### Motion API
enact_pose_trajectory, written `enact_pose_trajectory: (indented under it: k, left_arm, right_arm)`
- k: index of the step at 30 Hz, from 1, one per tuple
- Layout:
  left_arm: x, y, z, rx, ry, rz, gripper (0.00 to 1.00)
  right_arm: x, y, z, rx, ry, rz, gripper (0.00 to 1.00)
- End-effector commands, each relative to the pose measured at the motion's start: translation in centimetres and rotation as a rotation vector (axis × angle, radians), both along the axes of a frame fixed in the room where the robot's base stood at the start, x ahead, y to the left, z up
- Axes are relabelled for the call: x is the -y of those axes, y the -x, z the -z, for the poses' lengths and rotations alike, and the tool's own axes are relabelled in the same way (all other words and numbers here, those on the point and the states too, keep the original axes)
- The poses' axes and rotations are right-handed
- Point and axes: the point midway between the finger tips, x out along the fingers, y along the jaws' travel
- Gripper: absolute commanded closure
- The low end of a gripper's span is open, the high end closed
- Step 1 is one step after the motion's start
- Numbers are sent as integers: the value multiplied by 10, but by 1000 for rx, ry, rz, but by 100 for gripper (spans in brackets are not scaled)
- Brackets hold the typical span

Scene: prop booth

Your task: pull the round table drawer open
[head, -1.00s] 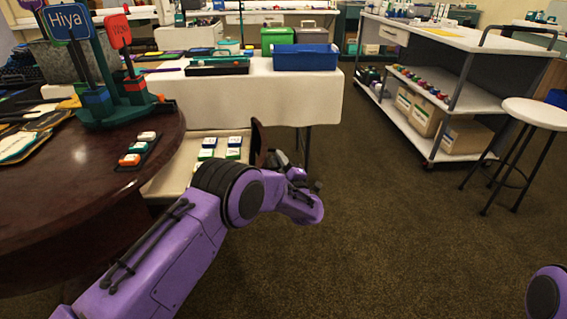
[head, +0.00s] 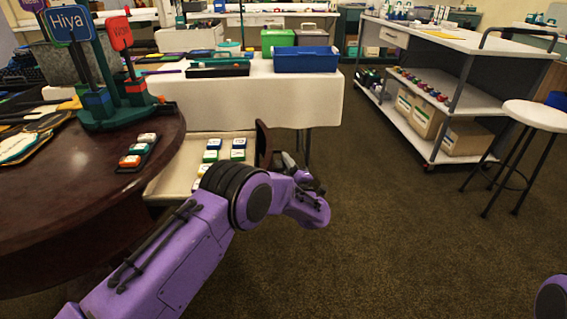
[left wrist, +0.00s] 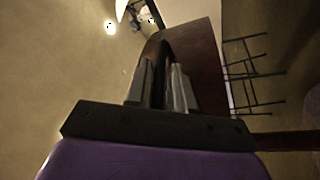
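The round table (head: 70,195) is dark polished wood at the left of the head view. Its drawer (head: 180,178) stands out to the right, with a pale inside and several white-topped blue, green and yellow blocks in it. The dark drawer front (head: 263,143) is seen nearly edge-on; it also shows in the left wrist view (left wrist: 205,55) as a reddish-brown panel. My left gripper (head: 290,162) is at the outer side of this front. In the left wrist view its two grey fingers (left wrist: 162,88) are close around a dark strip, apparently the drawer handle, mostly hidden. My right gripper is out of view.
A sign stand (head: 115,112) and a small tray of blocks (head: 137,158) are on the round table. A white-draped table (head: 240,105) with a blue bin (head: 305,60) stands behind the drawer. A shelf cart (head: 425,130) and a stool (head: 535,115) are at right. The carpet between is clear.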

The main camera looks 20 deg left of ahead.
Motion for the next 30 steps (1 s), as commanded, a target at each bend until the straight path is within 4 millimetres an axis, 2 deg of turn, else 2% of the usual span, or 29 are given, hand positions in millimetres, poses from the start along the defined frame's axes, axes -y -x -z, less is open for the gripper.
enact_pose_trajectory:
  k: [9,13,18,30]
  left_arm:
    - [52,46,13,-2,-2,4,77]
    - [67,60,18,-1,-1,2,77]
    - [73,67,21,-1,0,-1,77]
    - [74,65,22,-4,2,7,77]
  right_arm:
    - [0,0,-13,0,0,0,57]
    - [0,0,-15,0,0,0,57]
    - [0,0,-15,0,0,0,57]
    - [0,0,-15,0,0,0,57]
